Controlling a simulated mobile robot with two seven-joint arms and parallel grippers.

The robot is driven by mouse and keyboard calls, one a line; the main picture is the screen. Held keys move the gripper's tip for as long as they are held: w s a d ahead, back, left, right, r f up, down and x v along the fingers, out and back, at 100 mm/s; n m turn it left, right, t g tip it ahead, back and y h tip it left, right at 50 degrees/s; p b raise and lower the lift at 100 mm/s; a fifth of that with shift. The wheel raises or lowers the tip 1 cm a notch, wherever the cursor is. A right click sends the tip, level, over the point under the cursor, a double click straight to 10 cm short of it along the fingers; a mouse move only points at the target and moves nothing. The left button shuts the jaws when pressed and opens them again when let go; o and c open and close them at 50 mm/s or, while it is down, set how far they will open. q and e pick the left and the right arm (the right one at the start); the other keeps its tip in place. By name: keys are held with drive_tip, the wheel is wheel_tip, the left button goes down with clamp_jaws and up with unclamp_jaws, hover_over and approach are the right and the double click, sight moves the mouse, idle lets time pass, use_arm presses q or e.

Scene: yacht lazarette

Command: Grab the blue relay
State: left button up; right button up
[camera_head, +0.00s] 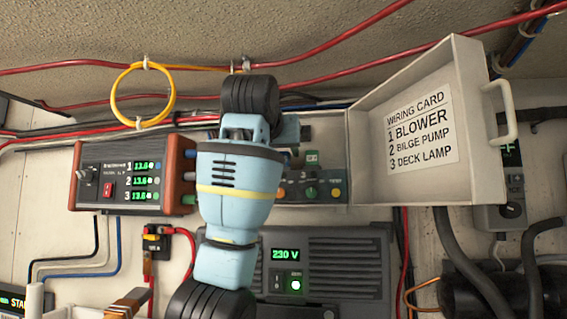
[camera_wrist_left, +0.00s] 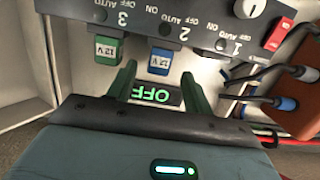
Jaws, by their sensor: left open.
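The blue relay (camera_wrist_left: 159,62), marked 12 V, sits in the socket under number 2 of the grey switch panel (camera_wrist_left: 190,14), seen upside down in the left wrist view. A green relay (camera_wrist_left: 107,50), also marked 12 V, sits under number 3; the socket under number 1 looks empty. My left gripper (camera_wrist_left: 160,72) is open, its two green fingers pointing at the panel on either side of the blue relay. I cannot tell how far the fingertips reach along it. In the head view my left arm covers part of the panel, and the relay is hidden. My right gripper is not in view.
The open white cover (camera_head: 480,155) with the wiring card (camera_head: 421,130) stands right of the panel. A meter box (camera_head: 120,172) with a red switch is on the left. A 230 V unit (camera_head: 340,262) is below. Red cables (camera_head: 330,80) and a yellow loop (camera_head: 116,95) run above.

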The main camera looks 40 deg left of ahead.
sight(283, 157)
use_arm(q)
drive_tip(key=x, duration=0.4)
drive_tip(key=shift+w+f, duration=0.15)
drive_tip(key=shift+w, duration=0.1)
drive_tip(key=shift+s, duration=0.1)
drive_tip(key=c, duration=1.1)
drive_tip(key=shift+o, duration=0.2)
